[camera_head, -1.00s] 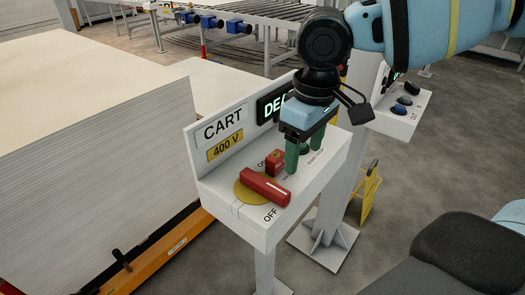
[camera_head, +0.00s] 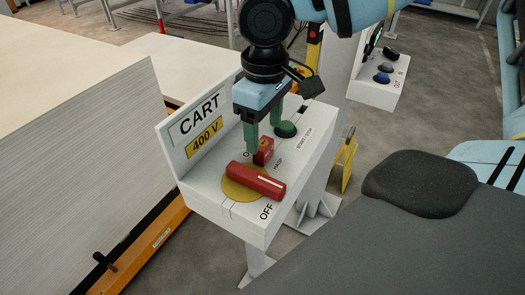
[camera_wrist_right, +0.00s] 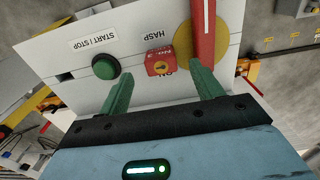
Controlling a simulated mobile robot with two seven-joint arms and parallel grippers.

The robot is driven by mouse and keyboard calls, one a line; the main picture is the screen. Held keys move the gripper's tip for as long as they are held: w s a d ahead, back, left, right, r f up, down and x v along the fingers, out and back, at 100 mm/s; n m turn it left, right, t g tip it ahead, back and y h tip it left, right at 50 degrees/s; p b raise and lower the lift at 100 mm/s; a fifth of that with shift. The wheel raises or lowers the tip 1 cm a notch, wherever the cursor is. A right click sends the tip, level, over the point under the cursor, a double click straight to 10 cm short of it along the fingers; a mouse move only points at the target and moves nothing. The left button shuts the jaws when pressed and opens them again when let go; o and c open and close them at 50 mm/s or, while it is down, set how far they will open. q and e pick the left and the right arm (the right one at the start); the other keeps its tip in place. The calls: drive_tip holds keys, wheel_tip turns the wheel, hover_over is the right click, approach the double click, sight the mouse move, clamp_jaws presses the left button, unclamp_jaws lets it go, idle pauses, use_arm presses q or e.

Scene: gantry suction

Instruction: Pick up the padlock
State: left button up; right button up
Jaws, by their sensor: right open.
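The padlock is a small red block (camera_head: 264,151) with a yellow mark on its front. It sits on the white cart control panel (camera_head: 207,203), beside the red switch handle (camera_head: 256,181) on its yellow disc. My right gripper (camera_head: 264,139) is open above the padlock, with its green fingers pointing down. In the right wrist view the padlock (camera_wrist_right: 160,62) lies between the lines of the two fingers of my right gripper (camera_wrist_right: 162,74), just beyond their tips. I cannot tell whether a finger touches it. My left gripper is not in view.
A green start/stop button (camera_head: 286,129) stands close to the right of the padlock. The upright CART 400 V sign plate (camera_head: 196,124) rises behind the panel. A second box with dark and blue buttons (camera_head: 376,91) is at the right. A stack of boards (camera_head: 80,160) fills the left.

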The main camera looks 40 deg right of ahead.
sight(263, 143)
drive_tip(key=shift+a+f, duration=0.1)
drive_tip(key=shift+f, duration=2.45)
drive_tip(key=shift+c, duration=0.4)
drive_tip(key=c, duration=1.1)
drive_tip(key=shift+o, duration=0.2)
drive_tip(key=shift+w+r, duration=0.1)
wheel_tip(263, 143, up, 10)
